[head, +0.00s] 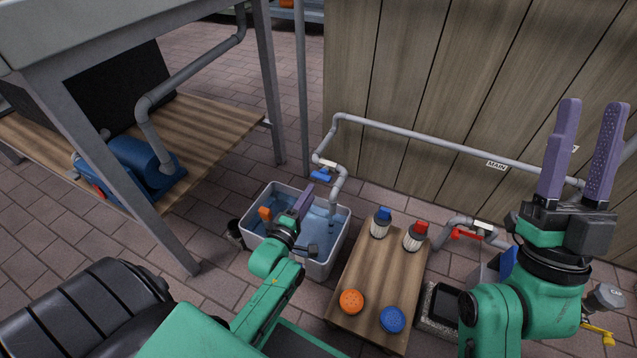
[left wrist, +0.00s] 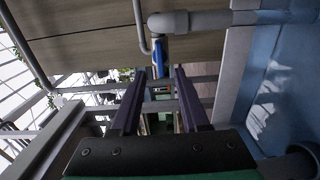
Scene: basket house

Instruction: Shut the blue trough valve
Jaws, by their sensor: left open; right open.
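The blue trough valve (head: 321,175) has a blue lever on the grey pipe above the water trough (head: 319,268). The lever looks roughly in line with the short pipe run beside it. My left gripper (head: 307,192) is open over the trough, just below and left of the lever. In the left wrist view, the blue lever (left wrist: 159,46) shows beyond and between the open fingertips (left wrist: 156,73), with no contact visible. My right gripper (head: 586,104) is open and empty, raised at the right, pointing up.
A wooden bench (head: 364,283) right of the trough holds blue- and red-capped shakers and orange and blue discs. A red-handled valve (head: 467,235) is further right. The plank wall (head: 450,80) stands behind the pipe. A blue pump (head: 140,165) sits at left.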

